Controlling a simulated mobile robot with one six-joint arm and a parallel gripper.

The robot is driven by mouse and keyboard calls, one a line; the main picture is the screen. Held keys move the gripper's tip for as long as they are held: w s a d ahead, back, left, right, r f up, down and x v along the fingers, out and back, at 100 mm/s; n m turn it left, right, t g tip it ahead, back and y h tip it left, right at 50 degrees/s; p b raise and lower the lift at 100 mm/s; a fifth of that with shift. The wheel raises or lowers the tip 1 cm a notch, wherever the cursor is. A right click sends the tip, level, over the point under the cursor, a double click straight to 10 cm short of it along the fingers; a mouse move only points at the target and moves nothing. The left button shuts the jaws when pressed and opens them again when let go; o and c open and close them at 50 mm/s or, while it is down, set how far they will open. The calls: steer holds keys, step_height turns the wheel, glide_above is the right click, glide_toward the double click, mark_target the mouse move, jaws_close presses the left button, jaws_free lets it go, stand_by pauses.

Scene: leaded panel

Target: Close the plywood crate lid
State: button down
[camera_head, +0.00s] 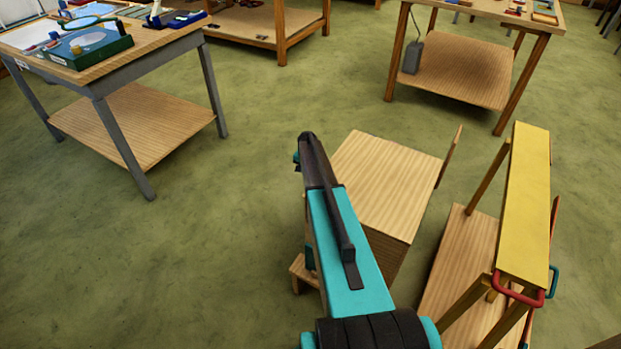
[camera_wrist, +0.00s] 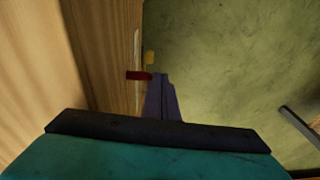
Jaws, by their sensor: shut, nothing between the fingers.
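A pale plywood box (camera_head: 385,185), which looks like the crate, stands on the floor beyond my arm. A thin wooden panel (camera_head: 449,157) sticks up at an angle from its right side; it may be the lid, but I cannot tell. My arm covers the box's left side. My gripper (camera_wrist: 160,82) is shut and empty in the wrist view, pointing along a wooden face (camera_wrist: 95,50) with floor to its right. Its fingertips are beside a small red piece (camera_wrist: 138,76); I cannot tell whether they touch. The head view hides the fingers behind my arm.
A yellow-topped wooden stand (camera_head: 525,200) with a red handle (camera_head: 517,292) is close right of the box. Worktables stand at the back left (camera_head: 150,50) and back right (camera_head: 490,10).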

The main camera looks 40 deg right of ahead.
steer(key=shift+s+d+f, duration=0.2)
steer(key=shift+s+f, duration=0.15)
steer(key=shift+f, duration=0.25)
steer(key=w+a+r, duration=0.2)
steer(key=r, duration=0.5)
steer(key=w+a+r, duration=0.2)
steer(key=w+r, duration=0.1)
steer(key=r, duration=0.3)
steer(key=shift+r+b, duration=0.3)
steer(key=shift+r, duration=0.1)
steer(key=shift+a, duration=0.1)
